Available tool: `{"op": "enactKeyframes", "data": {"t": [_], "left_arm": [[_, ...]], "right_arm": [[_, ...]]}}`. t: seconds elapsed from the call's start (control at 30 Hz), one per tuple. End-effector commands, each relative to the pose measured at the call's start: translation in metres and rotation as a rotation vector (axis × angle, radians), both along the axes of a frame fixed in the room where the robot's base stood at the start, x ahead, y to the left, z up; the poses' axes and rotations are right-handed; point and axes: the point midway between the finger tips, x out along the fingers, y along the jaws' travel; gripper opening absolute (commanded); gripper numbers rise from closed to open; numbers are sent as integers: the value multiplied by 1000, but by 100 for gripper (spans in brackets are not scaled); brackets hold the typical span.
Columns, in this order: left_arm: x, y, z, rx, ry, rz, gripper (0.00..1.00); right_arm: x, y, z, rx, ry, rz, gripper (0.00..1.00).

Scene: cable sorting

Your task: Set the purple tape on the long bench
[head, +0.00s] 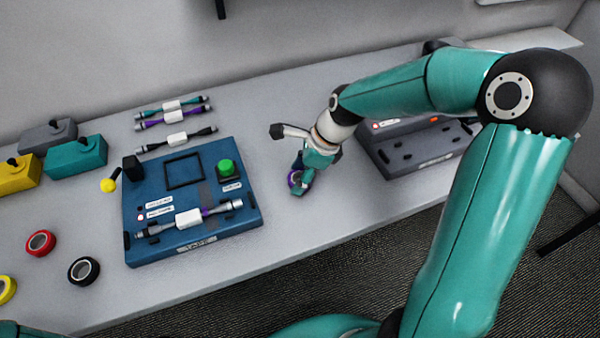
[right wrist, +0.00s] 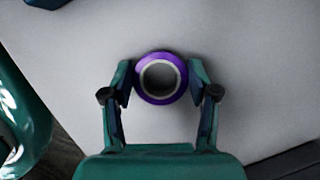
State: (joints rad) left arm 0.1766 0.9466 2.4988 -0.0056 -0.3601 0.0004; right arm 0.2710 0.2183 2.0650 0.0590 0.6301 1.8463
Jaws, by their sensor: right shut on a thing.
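The purple tape (head: 293,179) is a small roll with a pale core, at the middle of the long bench (head: 330,220) in the head view. My right gripper (head: 300,178) is shut on it. In the right wrist view the purple tape (right wrist: 159,99) sits between the two fingertips, with its hole facing the camera. Grey bench surface shows around it; I cannot tell if it touches the bench. The fingers partly hide the roll in the head view. My left gripper is not in view.
A blue board (head: 145,235) with a green button lies left of the gripper. A dark grey fixture (head: 400,160) lies to the right, behind my arm. Red tape (head: 40,243) and black tape (head: 84,271) rolls lie at the left. Bench around the purple tape is clear.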

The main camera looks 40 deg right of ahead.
Motion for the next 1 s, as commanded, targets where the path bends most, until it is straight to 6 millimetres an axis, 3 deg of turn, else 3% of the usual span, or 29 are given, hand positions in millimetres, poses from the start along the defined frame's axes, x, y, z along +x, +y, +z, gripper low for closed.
{"op": "enactKeyframes", "data": {"t": [0.03,0.2,0.63,1.0], "left_arm": [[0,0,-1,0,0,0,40],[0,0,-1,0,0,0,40],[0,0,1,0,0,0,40],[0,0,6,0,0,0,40]], "right_arm": [[0,0,-2,0,0,0,61],[0,0,-1,0,0,-1,84],[-1,-2,7,0,-2,-1,84],[-15,-23,69,-1,-5,-3,84]]}}
